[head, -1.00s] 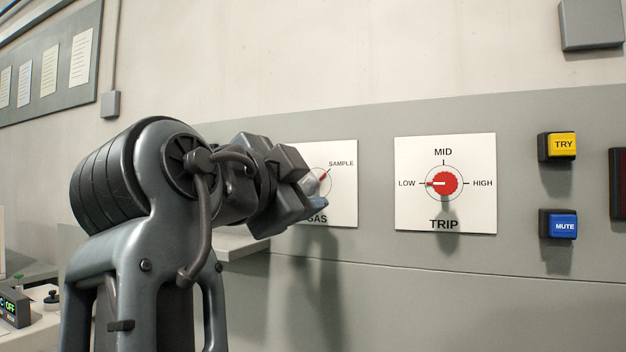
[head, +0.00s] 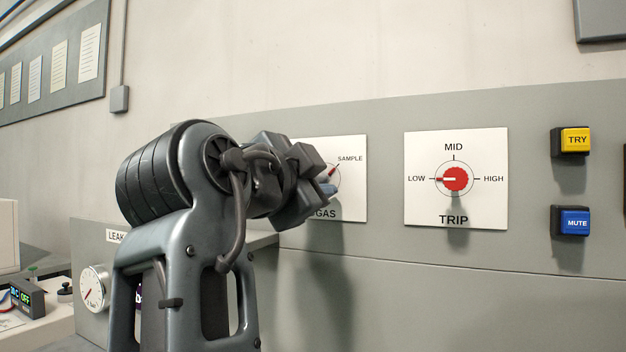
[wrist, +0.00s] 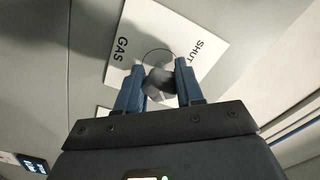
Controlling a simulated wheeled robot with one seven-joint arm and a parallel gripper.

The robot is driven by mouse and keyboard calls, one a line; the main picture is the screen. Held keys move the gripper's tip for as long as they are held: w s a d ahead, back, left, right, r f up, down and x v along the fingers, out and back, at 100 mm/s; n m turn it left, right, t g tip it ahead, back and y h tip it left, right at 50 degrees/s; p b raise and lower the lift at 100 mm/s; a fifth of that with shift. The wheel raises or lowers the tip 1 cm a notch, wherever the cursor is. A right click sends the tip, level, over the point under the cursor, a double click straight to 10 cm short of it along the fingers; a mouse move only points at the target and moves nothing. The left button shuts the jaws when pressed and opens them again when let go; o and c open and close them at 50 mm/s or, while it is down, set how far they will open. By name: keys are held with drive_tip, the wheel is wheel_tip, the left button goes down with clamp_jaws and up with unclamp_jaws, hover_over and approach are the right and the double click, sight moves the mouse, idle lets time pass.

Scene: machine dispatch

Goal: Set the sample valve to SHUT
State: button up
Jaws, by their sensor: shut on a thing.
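The sample valve is a grey knob (wrist: 160,82) on a white plate marked GAS (head: 350,200). In the wrist view the plate (wrist: 165,22) also shows the word SHUT. In the head view, a red pointer tip (head: 332,171) lies toward the SAMPLE label at the plate's upper right. My gripper (head: 325,184) is at the plate in the head view. In the wrist view its blue fingers (wrist: 160,70) stand on either side of the knob, shut on it. My gripper hides the left part of the plate in the head view.
A TRIP dial (head: 455,180) points to LOW, right of the GAS plate. A yellow TRY button (head: 573,141) and a blue MUTE button (head: 572,221) are farther right. A round gauge (head: 94,288) is at lower left.

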drive_tip(key=shift+c, duration=0.5)
drive_tip(key=shift+f+n, duration=0.1)
drive_tip(key=shift+n, duration=0.7)
drive_tip(key=shift+n+p, duration=0.4)
drive_tip(key=shift+n, duration=0.7)
drive_tip(key=n+p, duration=0.2)
drive_tip(key=n, duration=0.3)
drive_tip(key=n+p, duration=0.3)
drive_tip(key=n, duration=0.2)
drive_tip(key=shift+d+n+p, duration=0.1)
drive_tip(key=shift+n+p, duration=0.25)
drive_tip(key=shift+n, duration=0.05)
drive_tip(key=shift+f+n+p, duration=0.15)
drive_tip(key=shift+n+p, duration=1)
drive_tip(key=shift+n, duration=0.45)
drive_tip(key=shift+f, duration=0.1)
